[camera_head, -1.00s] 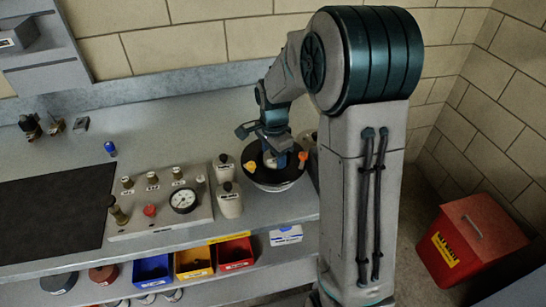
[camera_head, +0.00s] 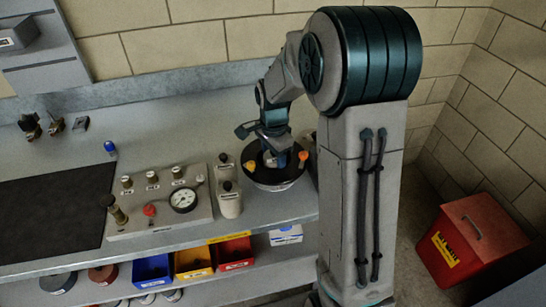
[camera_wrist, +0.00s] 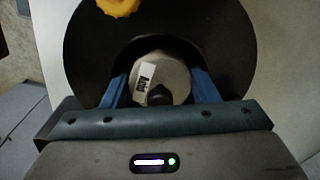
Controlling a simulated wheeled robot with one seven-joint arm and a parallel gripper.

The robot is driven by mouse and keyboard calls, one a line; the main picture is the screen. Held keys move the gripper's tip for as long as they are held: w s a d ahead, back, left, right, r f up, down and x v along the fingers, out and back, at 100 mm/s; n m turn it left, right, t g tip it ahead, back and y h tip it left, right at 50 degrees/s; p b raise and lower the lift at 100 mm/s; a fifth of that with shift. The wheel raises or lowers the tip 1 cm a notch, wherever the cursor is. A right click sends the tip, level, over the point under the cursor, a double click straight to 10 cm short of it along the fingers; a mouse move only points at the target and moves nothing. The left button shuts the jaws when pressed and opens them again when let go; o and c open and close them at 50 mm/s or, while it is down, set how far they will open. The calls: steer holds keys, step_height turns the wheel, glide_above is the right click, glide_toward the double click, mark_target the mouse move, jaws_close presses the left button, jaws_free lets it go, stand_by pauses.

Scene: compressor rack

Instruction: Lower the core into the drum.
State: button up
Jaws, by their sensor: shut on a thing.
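My gripper (camera_head: 276,157) is over the drum (camera_head: 272,184), a dark round vessel with a black top and orange knobs, at the right end of the bench. In the wrist view my gripper (camera_wrist: 165,95) has its two blue fingers on either side of the core (camera_wrist: 155,78), a pale round cylinder with a white label and a dark notch. The fingers are shut on it. The black drum top (camera_wrist: 222,35) surrounds a dark opening behind the core, and a yellow-orange knob shows at the top. How deep the core sits is hidden.
Two white bottles (camera_head: 229,199) stand close left of the drum. A gauge panel (camera_head: 160,208) with knobs is farther left, beside a black mat (camera_head: 50,217). Coloured bins (camera_head: 194,261) sit on the shelf below. A red bin (camera_head: 474,237) stands on the floor at right.

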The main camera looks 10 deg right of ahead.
steer(key=shift+r, duration=0.35)
steer(key=shift+f, duration=0.2)
stand_by(0.4)
stand_by(0.5)
steer(key=shift+f, duration=0.1)
steer(key=shift+r, duration=0.2)
stand_by(0.6)
steer(key=shift+f+b, duration=0.3)
steer(key=shift+f, duration=0.1)
steer(key=shift+r, duration=0.25)
